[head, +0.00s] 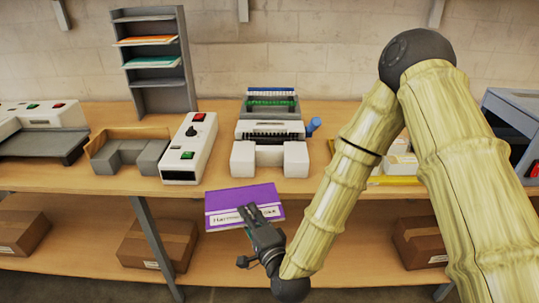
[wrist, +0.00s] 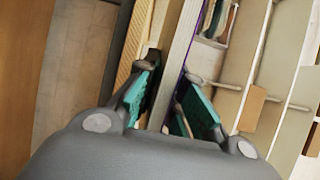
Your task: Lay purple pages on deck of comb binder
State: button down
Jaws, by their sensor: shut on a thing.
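The purple pages (head: 232,199) form a flat stack with a white label strip, held in front of the bench edge in the head view. My gripper (head: 256,214) is shut on their near edge. In the wrist view the teal-padded fingers of my gripper (wrist: 168,100) close on the stack, seen edge-on as a pale band (wrist: 181,55) with a thin purple side. The comb binder (head: 270,131) stands on the bench behind the pages, with a dark comb row, a blue side handle and two white blocks in front. The pages are nearer to me than the binder, apart from it.
A white control box (head: 187,146) with red and green buttons stands left of the binder, beside a grey corner jig (head: 128,150). A grey shelf rack (head: 158,60) stands behind. Cardboard boxes (head: 158,244) sit on the lower shelf. My arm hides part of the bench's right side.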

jog(key=w+r, duration=0.1)
jog(key=r, duration=0.1)
jog(key=r+m+h, duration=0.1)
jog(key=r, duration=0.2)
jog(key=w+r+t+h, duration=0.1)
jog(key=r, duration=0.2)
jog(key=shift+w+d, duration=0.15)
jog(key=shift+w, duration=0.2)
jog(key=shift+w+d+r+m+h+b, duration=0.1)
jog(key=shift+w+r+m+h+b, duration=0.25)
jog(key=shift+b, duration=0.5)
jog(key=b, duration=0.2)
jog(key=shift+w+d+m+h+b, duration=0.15)
jog(key=shift+w+m+h+b, duration=0.1)
jog(key=shift+b, duration=0.55)
jog(key=shift+d+r, duration=0.15)
jog(key=shift+r, duration=0.05)
jog(key=shift+w+d+f+p, duration=0.65)
jog(key=shift+w+d+f, duration=0.2)
jog(key=shift+w, duration=1.65)
jog(key=shift+w+d+f+p, duration=0.6)
jog(key=shift+w+d+f, duration=0.3)
jog(key=shift+w, duration=1.65)
jog(key=shift+w+d+f+p, duration=0.7)
jog(key=shift+w+d, duration=0.25)
jog(key=shift+w, duration=1.55)
